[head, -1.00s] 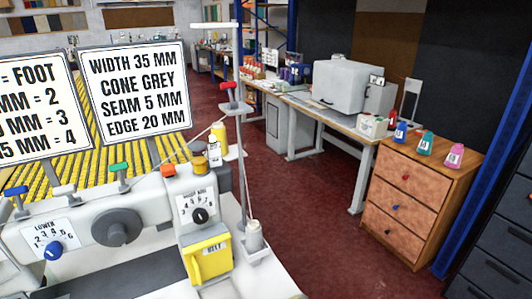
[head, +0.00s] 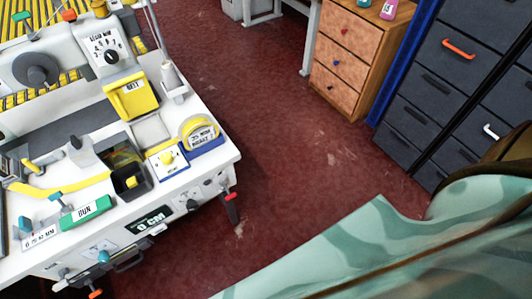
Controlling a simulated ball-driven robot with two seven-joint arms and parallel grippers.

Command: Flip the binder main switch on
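The white binder machine (head: 50,100) fills the left of the head view. A yellow knob (head: 167,158) sits on a small white plate with blue trim on its top. A green RUN label (head: 86,213) lies on the front left, beside a teal lever. A round dial (head: 111,56) is on the upright head above a yellow BELT box (head: 132,96). Small controls (head: 208,183) and a black display reading 0 CM (head: 151,220) are on the front face. I cannot tell which control is the main switch, or its position. Neither gripper shows.
A patterned teal cloth-like thing (head: 390,250) crosses the lower right close to the camera. A wooden drawer unit (head: 343,60) and dark cabinets (head: 435,100) stand at the upper right. A red-tipped handle (head: 231,207) hangs at the machine's right corner. Dark red floor between is clear.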

